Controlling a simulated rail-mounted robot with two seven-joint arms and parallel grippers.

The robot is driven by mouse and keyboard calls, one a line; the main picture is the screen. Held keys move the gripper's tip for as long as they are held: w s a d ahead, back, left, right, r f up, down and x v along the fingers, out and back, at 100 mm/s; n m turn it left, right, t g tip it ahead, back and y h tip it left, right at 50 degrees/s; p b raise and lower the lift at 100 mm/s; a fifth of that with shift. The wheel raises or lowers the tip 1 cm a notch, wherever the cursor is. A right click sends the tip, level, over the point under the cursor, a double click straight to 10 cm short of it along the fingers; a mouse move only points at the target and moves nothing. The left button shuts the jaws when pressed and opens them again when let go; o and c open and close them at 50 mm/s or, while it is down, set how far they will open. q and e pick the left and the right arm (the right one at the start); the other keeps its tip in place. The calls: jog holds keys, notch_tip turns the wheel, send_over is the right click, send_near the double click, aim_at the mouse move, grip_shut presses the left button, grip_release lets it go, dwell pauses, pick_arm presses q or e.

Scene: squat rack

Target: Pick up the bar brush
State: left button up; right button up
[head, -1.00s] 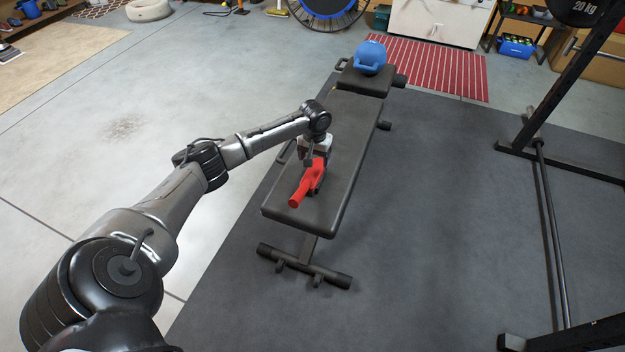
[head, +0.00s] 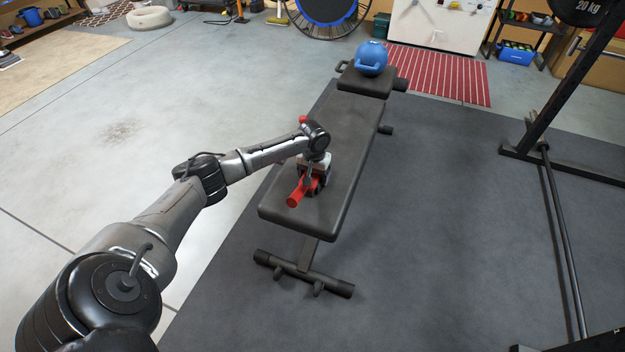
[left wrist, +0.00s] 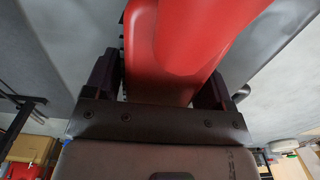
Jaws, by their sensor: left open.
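The bar brush (head: 296,195) is red with a dark underside and lies on the near part of the black bench. My left gripper (head: 311,182) is down over it from above, open. In the left wrist view the red brush body (left wrist: 180,45) fills the space between the two dark fingers of the left gripper (left wrist: 160,80), one on each side. Whether the fingers touch it I cannot tell. The gripper hides part of the brush in the head view. My right gripper is not in view.
The flat bench (head: 345,130) stands on a dark mat. The rack (head: 545,110) and a bar (head: 562,235) are at the right. A small red patch (head: 303,119) shows behind my left wrist.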

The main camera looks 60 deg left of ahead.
pick_arm(q)
jog(key=shift+r, duration=0.1)
jog(key=shift+c, duration=0.8)
jog(key=c, duration=0.9)
jog(key=shift+r+p, duration=0.4)
jog(key=r+p, duration=0.2)
jog(key=r, duration=0.1)
jog(key=d+r+p, duration=0.1)
jog(key=p, duration=0.1)
jog(key=shift+w+r, duration=0.3)
jog(key=shift+w, duration=0.1)
jog(key=w+d+r+p, duration=0.5)
jog(key=w+d, duration=0.1)
jog(key=d, duration=0.2)
jog(key=shift+w+d+r, duration=0.15)
jog(key=shift+w+r, duration=0.05)
jog(key=shift+r, duration=0.1)
